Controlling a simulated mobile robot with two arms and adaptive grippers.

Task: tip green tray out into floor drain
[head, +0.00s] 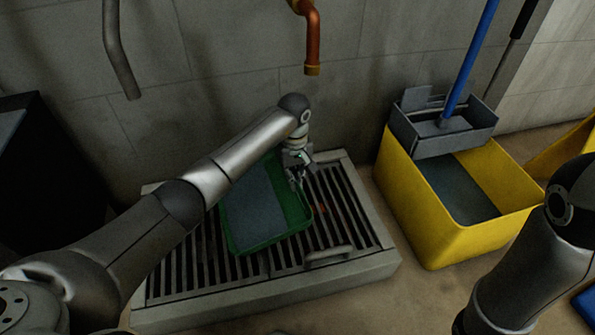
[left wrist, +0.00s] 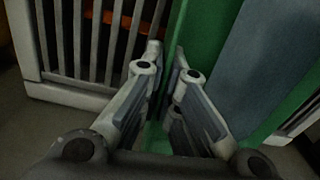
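The green tray (head: 262,244) is over the slatted floor drain (head: 345,205), with a flat blue-grey surface that looks like water inside it. It looks roughly level; I cannot tell whether it touches the slats. My left gripper (head: 297,180) is at the tray's far right edge. In the left wrist view the fingers of my left gripper (left wrist: 168,62) are close together on either side of the green tray's wall (left wrist: 205,35), with green between them. My arm hides the tray's left part. My right gripper is out of view; only my right arm shows.
A yellow mop bucket (head: 408,203) with a grey wringer (head: 440,130) and a blue-handled mop (head: 470,60) stands right of the drain. A copper pipe (head: 312,45) hangs from the wall above. A dark box (head: 45,165) stands at the left.

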